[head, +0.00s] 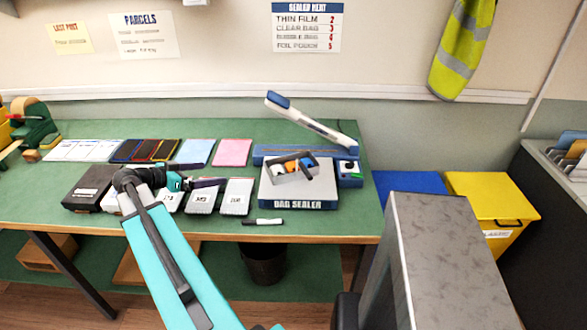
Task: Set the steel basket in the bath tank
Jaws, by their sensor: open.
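Gripper and container are apart. I cannot make out a bath tank in the head view.
Several grey boxes (237,197) stand in a row under and beside my gripper. A black marker (262,222) lies at the front. The sealer's raised arm (310,119) slants up behind the container. Blue (408,182) and yellow (490,194) bins stand right of the bench (340,222).

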